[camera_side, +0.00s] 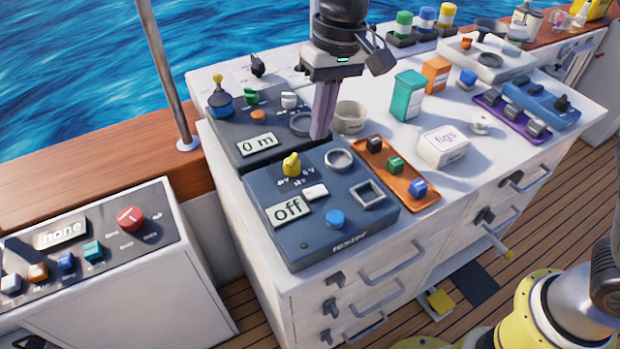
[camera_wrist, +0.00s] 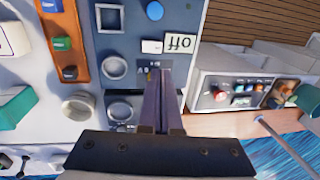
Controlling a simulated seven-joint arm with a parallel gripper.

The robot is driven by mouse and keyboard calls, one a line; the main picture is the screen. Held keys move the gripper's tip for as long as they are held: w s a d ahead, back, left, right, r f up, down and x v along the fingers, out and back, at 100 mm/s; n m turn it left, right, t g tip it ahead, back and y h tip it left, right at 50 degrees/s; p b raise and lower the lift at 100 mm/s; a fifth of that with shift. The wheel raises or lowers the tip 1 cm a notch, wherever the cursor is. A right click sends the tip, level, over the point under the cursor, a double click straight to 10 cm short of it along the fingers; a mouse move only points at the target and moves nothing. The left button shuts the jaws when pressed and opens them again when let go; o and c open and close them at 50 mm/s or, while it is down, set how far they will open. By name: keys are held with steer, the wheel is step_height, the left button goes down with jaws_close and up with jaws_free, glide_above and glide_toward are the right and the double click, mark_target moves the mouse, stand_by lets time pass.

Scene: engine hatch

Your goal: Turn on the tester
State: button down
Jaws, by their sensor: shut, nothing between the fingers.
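The tester (camera_side: 372,239) is a dark blue-grey box on the near left end of the white counter. Its display (camera_side: 288,209) reads "off". It carries a yellow knob (camera_side: 292,165), a white button (camera_side: 315,191), a blue button (camera_side: 335,219), a round ring and a square socket. In the wrist view, the tester (camera_wrist: 130,42) is upside down, with its blue button (camera_wrist: 155,10) and white button (camera_wrist: 152,46) clear; the fingers mostly hide the knob. My gripper (camera_side: 320,136) is shut and empty, pointing down behind the tester, beside the "0 m" panel's ring; it also shows in the wrist view (camera_wrist: 163,73).
A similar panel (camera_side: 222,135) with a "0 m" display stands directly behind the tester. An orange tray (camera_side: 404,190) with small coloured blocks lies at its right. A white "figs" box (camera_side: 443,146), a teal box (camera_side: 407,95) and a round cup (camera_side: 350,117) stand nearby.

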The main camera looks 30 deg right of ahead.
mark_target(309, 193)
steer(key=f, duration=0.4)
steer(key=a+f, duration=0.1)
steer(key=f, duration=0.3)
steer(key=a+f, duration=0.1)
steer(key=f, duration=0.3)
steer(key=shift+f, duration=0.2)
steer(key=shift+a+f+h, duration=0.15)
steer(key=shift+f+h, duration=0.15)
steer(key=shift+d+r, duration=0.25)
steer(key=shift+d, duration=0.6)
steer(key=shift+r, duration=0.1)
